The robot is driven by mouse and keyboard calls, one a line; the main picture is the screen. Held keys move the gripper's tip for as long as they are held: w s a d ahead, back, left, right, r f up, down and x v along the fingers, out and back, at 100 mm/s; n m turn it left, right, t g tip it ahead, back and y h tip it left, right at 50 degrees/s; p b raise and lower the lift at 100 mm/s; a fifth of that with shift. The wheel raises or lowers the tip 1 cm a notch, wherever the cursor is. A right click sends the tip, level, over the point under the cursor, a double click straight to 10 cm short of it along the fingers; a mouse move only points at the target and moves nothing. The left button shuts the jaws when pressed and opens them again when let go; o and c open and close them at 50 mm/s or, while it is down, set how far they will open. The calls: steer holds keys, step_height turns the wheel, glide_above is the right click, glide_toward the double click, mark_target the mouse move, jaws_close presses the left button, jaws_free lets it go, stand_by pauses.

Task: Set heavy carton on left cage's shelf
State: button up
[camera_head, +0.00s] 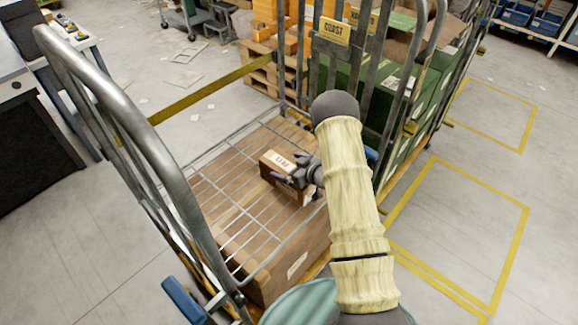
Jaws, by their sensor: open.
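A small brown carton (271,161) with a white label rests on the wire shelf (205,190) of the left cage (113,93). It sits toward the shelf's right side. My gripper (291,180) is at the carton's right side, with its dark fingers spread by the labelled face. The fingers hide part of the carton, and I cannot tell whether they touch it. My arm comes from the lower right and hides some of the cage's right side.
A large brown box (293,252) stands beneath the wire shelf. A second cage with green boxes (407,110) is right beside the left cage. A yellow bar (197,95) crosses the back. A table is at upper left. Yellow-marked floor bays (455,225) lie empty at right.

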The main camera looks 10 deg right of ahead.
steer(key=b+v, duration=0.1)
steer(key=v, duration=1.1)
steer(key=r+h, duration=0.1)
steer(key=w+r+h, duration=0.1)
steer(key=r+m+h, duration=0.1)
steer(key=r, duration=0.1)
steer(key=shift+w+d+h, duration=0.3)
steer(key=shift+w+d, duration=0.05)
steer(key=shift+d, duration=0.05)
steer(key=s+a+r+m+g+h, duration=0.1)
steer(key=s+a+r+m+g, duration=0.1)
steer(key=s, duration=0.5)
steer(key=s+a+r+m+g+h, duration=0.1)
steer(key=s+a+r+m+g, duration=0.1)
steer(key=s+r, duration=0.3)
steer(key=s+a+r+m+g+h, duration=0.2)
steer(key=s+a+r+g, duration=0.1)
steer(key=s, duration=0.7)
steer(key=shift+a+r+g, duration=0.2)
steer(key=shift+r+g, duration=0.4)
steer(key=shift+r, duration=0.15)
